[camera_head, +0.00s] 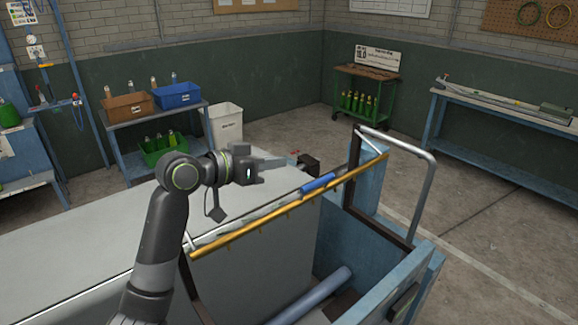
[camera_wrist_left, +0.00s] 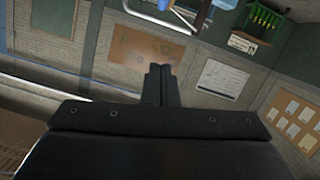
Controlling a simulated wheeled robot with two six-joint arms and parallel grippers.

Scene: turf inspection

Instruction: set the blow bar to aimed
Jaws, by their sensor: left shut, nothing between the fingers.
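The blow bar (camera_head: 270,213) is a long yellow bar with small nozzles below it. It slants across the machine from lower left to upper right, with a blue grip sleeve (camera_head: 318,183) near its right end. My left gripper (camera_head: 281,162) is shut and empty, above and to the left of the blue sleeve, apart from it. In the left wrist view its dark closed fingers (camera_wrist_left: 160,84) have nothing between them. I see no marking that tells the bar's setting. My right gripper is out of view.
A black block with a red part (camera_head: 307,163) shows just right of my left gripper. A bent silver rail (camera_head: 426,190) rises at the machine's right. A grey panel (camera_head: 90,240) lies under my left arm. A bench, white bin (camera_head: 226,127) and green cart (camera_head: 364,100) stand behind.

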